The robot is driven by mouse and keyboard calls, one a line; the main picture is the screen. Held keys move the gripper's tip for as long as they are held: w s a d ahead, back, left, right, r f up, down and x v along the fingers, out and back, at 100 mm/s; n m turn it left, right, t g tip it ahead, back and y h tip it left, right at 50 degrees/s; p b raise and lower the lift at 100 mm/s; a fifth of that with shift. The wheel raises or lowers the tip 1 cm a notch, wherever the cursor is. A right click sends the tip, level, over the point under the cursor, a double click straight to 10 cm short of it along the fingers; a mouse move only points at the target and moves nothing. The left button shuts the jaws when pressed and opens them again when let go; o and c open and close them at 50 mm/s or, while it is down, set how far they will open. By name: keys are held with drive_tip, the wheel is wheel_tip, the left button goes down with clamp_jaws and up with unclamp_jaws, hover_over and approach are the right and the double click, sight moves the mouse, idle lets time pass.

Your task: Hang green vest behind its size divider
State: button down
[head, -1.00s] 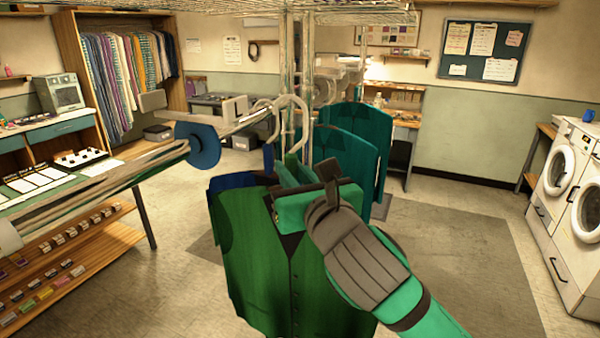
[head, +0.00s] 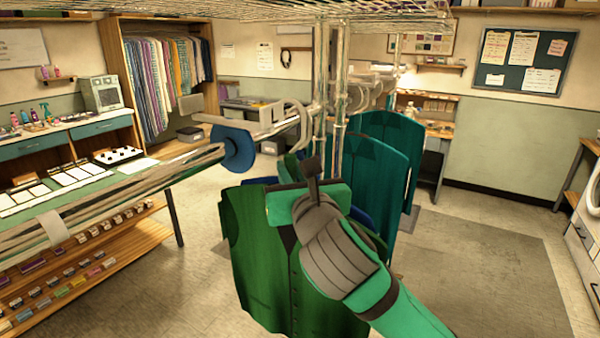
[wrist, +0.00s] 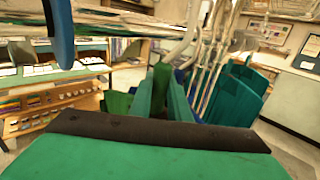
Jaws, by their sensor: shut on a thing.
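The green vest (head: 265,250) hangs from my gripper (head: 293,172) in the head view, in front of the rail. My gripper is shut on it at the top, and my wrist hides part of its right side. In the wrist view my gripper's fingers (wrist: 168,95) are close together, with a bit of green vest (wrist: 117,104) beside them. A blue round size divider (head: 238,150) sits on the rail (head: 170,163), left of the vest. A pale hook (head: 296,125) rises above the gripper near the rail. I cannot tell whether it rests on it.
Teal vests (head: 385,165) hang farther back to the right, with blue cloth (head: 262,181) partly hidden behind the green vest. Upright metal posts (head: 330,110) stand near the hook, under a wire shelf (head: 300,10). A counter (head: 75,183) is at left. Floor at right is clear.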

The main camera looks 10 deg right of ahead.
drive_tip(key=shift+w+a, duration=0.85)
drive_tip(key=shift+a, duration=0.2)
drive_tip(key=shift+w+a, duration=0.8)
drive_tip(key=shift+a, duration=0.25)
drive_tip(key=shift+s+f, duration=0.2)
drive_tip(key=shift+f, duration=1.45)
drive_tip(key=shift+w+f, duration=0.1)
drive_tip(key=shift+w, duration=0.1)
drive_tip(key=shift+d, duration=0.15)
drive_tip(key=c, duration=1)
unclamp_jaws()
drive_tip(key=shift+a, duration=0.2)
